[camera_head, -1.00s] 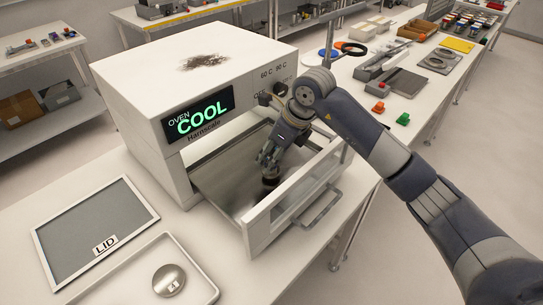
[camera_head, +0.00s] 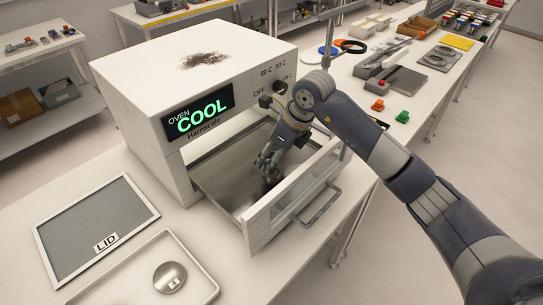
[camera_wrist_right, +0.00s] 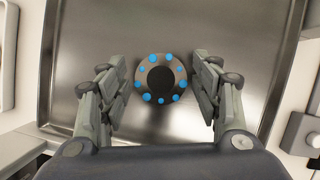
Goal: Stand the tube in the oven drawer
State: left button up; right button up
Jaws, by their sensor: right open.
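The tube (camera_wrist_right: 160,84) is seen from above in the right wrist view as a dark round flange with a black centre and several blue dots. It appears to stand upright on the metal floor of the open oven drawer (camera_wrist_right: 252,20). My right gripper (camera_wrist_right: 163,92) is open, with one finger on each side of the tube and a gap on both sides. In the head view, my right gripper (camera_head: 267,167) is low inside the drawer (camera_head: 262,222) and mostly hides the tube. My left gripper is not in view.
The oven (camera_head: 215,70) reads COOL, and its drawer front with a handle (camera_head: 318,205) is pulled out. A framed lid panel (camera_head: 95,225) and a white tray (camera_head: 205,290) holding a round metal piece (camera_head: 169,277) lie at left. Another bench stands behind.

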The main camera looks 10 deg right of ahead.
jog(key=b+v, duration=0.2)
jog(key=v, duration=0.9)
jog(key=shift+s+r, duration=0.2)
jog(key=shift+r, duration=0.1)
jog(key=shift+d+r, duration=0.1)
